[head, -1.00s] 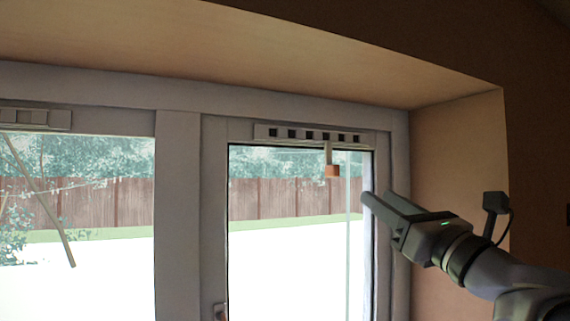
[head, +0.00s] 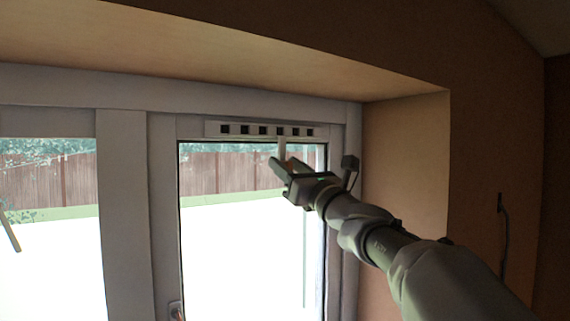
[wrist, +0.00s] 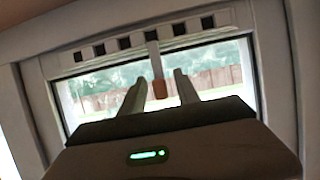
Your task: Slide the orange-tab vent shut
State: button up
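The vent (head: 212,129) is a pale strip along the top of the right window frame. Its row of dark square openings shows, so it stands open. It also shows in the wrist view (wrist: 165,43). A pale stem (head: 282,146) hangs from it near its right end. The orange tab (wrist: 158,91) at the stem's lower end shows in the wrist view between my two fingers; in the head view my gripper mostly hides it. My gripper (head: 280,165) is open, one finger on each side of the tab in the picture. No contact shows, and I cannot tell the exact depth.
The window frame's upright (head: 124,210) stands left of the pane. A window handle (head: 175,309) is low on the sash. The plaster side wall (head: 405,170) is close on the right, behind my arm. The sloping plaster reveal (head: 250,65) is above the vent.

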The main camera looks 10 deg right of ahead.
grip_shut()
dwell(1.3)
